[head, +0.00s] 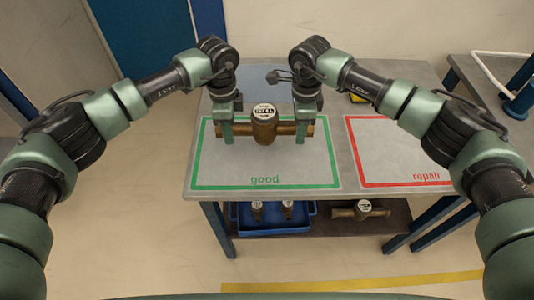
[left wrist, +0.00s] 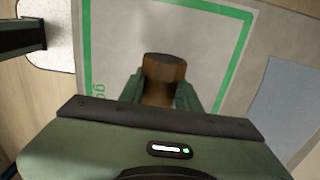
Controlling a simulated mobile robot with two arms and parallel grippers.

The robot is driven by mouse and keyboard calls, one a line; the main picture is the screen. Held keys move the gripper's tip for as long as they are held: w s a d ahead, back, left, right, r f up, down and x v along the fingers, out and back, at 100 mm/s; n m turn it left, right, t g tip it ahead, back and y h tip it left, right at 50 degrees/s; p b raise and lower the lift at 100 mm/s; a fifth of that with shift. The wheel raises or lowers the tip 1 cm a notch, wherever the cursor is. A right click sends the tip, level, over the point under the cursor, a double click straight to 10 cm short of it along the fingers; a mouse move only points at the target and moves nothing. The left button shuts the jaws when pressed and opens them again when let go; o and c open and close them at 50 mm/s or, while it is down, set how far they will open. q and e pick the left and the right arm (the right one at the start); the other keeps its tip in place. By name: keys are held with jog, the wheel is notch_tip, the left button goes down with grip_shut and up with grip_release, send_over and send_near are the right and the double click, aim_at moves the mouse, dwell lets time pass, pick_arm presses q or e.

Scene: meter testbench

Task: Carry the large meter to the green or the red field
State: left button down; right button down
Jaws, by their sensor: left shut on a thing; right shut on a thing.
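The large meter (head: 264,122) is a brown brass body with a pipe end on each side and a round white dial on top. It is over the green "good" field (head: 264,185) in the head view; I cannot tell whether it touches the table. My left gripper (head: 228,133) is shut on its left pipe end, which also shows in the left wrist view (left wrist: 164,72). My right gripper (head: 304,132) is shut on its right pipe end. The red "repair" field (head: 385,184) lies to the right and its visible part is empty.
The grey table (head: 345,188) carries both fields. On the shelf below are a blue tray (head: 272,227) with small meters and another brass meter (head: 361,210). A yellow and black object (head: 357,98) sits behind the red field. A second bench stands at the right.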

aim_at(232, 150)
pick_arm(q)
jog(key=shift+a+f, duration=0.1)
jog(key=shift+f, duration=0.3)
pick_arm(e)
jog(key=shift+f, duration=0.4)
